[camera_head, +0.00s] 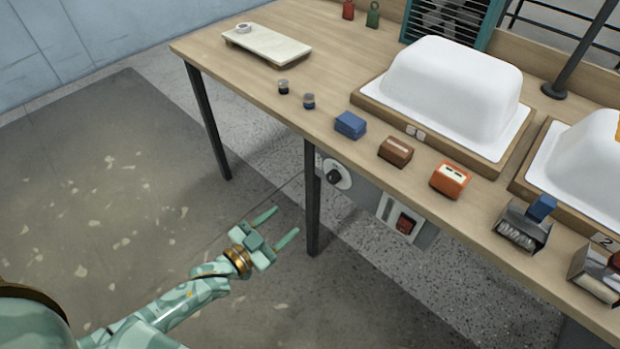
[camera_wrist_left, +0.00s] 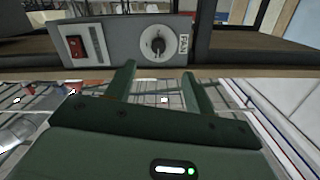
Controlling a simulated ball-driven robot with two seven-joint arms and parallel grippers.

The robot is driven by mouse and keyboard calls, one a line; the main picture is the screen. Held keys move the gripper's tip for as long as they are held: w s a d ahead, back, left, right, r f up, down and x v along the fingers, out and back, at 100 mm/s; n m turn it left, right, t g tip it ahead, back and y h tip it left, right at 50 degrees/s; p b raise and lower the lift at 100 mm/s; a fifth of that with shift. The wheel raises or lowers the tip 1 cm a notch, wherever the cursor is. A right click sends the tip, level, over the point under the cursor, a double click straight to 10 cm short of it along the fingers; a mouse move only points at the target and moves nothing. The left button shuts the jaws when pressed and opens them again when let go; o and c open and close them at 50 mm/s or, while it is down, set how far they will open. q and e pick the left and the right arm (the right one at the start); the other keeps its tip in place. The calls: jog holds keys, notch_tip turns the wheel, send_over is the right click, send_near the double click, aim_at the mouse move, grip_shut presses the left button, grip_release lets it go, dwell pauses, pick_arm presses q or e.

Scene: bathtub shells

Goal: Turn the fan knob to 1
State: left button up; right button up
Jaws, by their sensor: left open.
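The fan knob (camera_head: 334,177) is a black knob on a round white dial, on a grey panel under the table's front edge. In the left wrist view the knob (camera_wrist_left: 157,44) shows near the top centre, beside a small label that seems to read FAN. The dial's numbers are too small to read. My left gripper (camera_head: 286,222) is open and empty, in front of the panel and apart from the knob. In the left wrist view its two fingertips (camera_wrist_left: 158,72) stand apart, with the knob between and beyond them. My right gripper is out of view.
A red rocker switch (camera_head: 406,222) sits on the same panel. A black table leg (camera_head: 311,200) stands close to the knob. The wooden table (camera_head: 330,80) above holds white tub shells (camera_head: 450,80) and small blocks. The floor around my left arm is clear.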

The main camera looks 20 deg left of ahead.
pick_arm(q)
jog(key=r, duration=0.1)
jog(key=b, duration=0.5)
send_near(330, 180)
jog(key=shift+t, duration=0.3)
jog(key=x, duration=0.7)
jog(key=shift+w+d+f, duration=0.1)
jog(key=shift+f, duration=0.3)
jog(key=shift+w+d+r, duration=0.1)
jog(key=shift+w+d, duration=0.15)
jog(key=shift+w, duration=0.3)
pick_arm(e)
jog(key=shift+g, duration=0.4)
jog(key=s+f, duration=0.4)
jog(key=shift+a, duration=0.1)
